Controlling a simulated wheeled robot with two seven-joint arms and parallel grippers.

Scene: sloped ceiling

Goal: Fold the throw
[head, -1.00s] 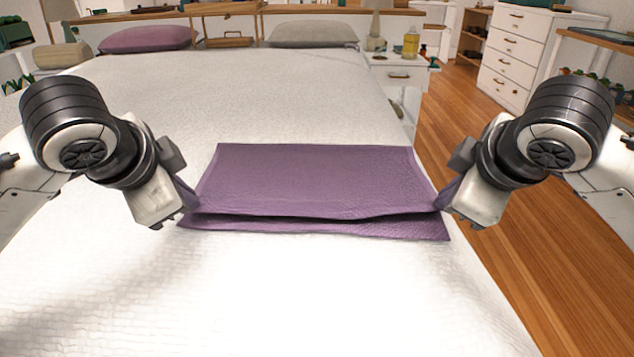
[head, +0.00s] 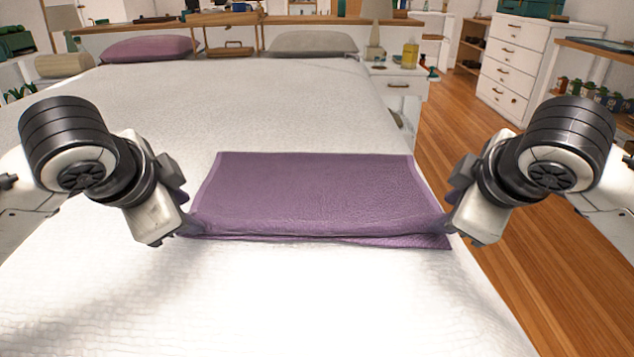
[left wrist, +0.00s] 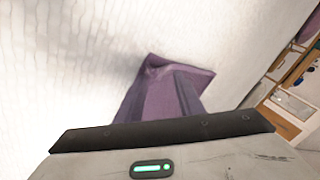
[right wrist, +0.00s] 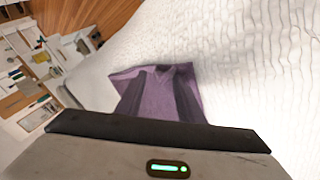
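The purple throw (head: 315,190) lies on the white bed as a flat, doubled rectangle. Its upper layer's near edge sits low, almost over the lower layer's near edge, with a thin strip of the lower layer showing. My left gripper (head: 182,226) is shut on the throw's near left corner, and my right gripper (head: 449,222) is shut on its near right corner. The throw also shows in the left wrist view (left wrist: 160,98) and the right wrist view (right wrist: 155,92), running in ridges under each gripper. The fingertips themselves are mostly hidden.
The white bed (head: 250,100) has free room in front of the throw and behind it. A purple pillow (head: 148,48) and a grey pillow (head: 312,44) lie at its far end. A nightstand (head: 400,85) stands beyond the right edge, with wooden floor (head: 560,270) along that side.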

